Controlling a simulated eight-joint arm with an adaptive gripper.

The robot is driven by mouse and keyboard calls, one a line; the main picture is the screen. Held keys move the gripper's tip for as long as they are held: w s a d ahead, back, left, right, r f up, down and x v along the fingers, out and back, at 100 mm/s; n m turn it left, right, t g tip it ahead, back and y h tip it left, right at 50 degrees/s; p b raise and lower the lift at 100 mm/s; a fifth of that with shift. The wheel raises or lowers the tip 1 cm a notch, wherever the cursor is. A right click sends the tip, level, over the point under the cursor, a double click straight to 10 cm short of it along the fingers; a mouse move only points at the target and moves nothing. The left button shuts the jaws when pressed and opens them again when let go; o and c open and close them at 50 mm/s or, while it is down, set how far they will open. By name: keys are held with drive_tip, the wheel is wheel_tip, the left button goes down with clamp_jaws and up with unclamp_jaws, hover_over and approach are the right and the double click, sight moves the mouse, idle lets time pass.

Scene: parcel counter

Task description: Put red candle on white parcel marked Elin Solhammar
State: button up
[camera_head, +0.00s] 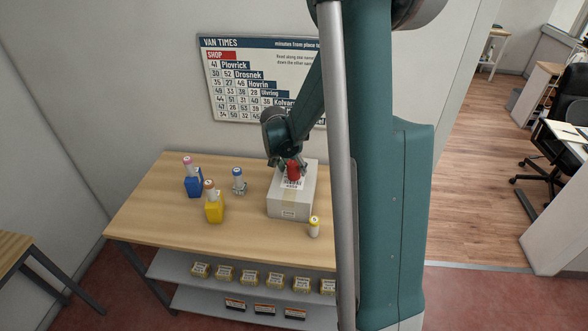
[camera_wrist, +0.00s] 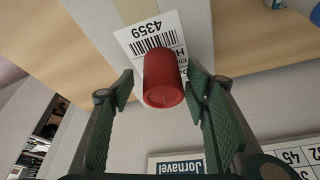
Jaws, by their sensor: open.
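The red candle (camera_head: 293,170) stands on top of a whitish parcel (camera_head: 289,205) at the right of the wooden counter. In the wrist view the candle (camera_wrist: 163,80) is upright against the parcel's label (camera_wrist: 152,38), which shows a barcode and 4359. The candle covers part of the label, and I cannot read the name on it. My gripper (camera_head: 291,163) is over the parcel. In the wrist view its open fingers (camera_wrist: 163,88) are on either side of the candle, with a gap visible on both sides.
A shelf (camera_head: 180,262) below holds several boxes. A van times board (camera_head: 250,80) hangs behind.

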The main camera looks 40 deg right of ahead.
drive_tip(key=v, duration=1)
drive_tip(key=shift+a+r, duration=0.2)
drive_tip(key=shift+r, duration=0.05)
drive_tip(key=shift+s, duration=0.1)
drive_tip(key=shift+a+r, duration=0.1)
idle(0.5)
drive_tip(key=s+a+r+n+t+y, duration=0.1)
drive_tip(key=s+a+r+n+t, duration=0.15)
drive_tip(key=s+a+r, duration=0.4)
drive_tip(key=s+a+r+n+t+y, duration=0.1)
drive_tip(key=s+a+r+n, duration=0.25)
drive_tip(key=a, duration=0.55)
drive_tip(key=s+a+n+t+y, duration=0.2)
drive_tip(key=s+a+n, duration=0.5)
drive_tip(key=s+a, duration=0.6)
drive_tip(key=shift+s+n, duration=0.3)
drive_tip(key=shift+s, duration=0.25)
wheel_tip(320, 180, down, 10)
drive_tip(key=b, duration=1)
drive_tip(key=shift+b, duration=0.3)
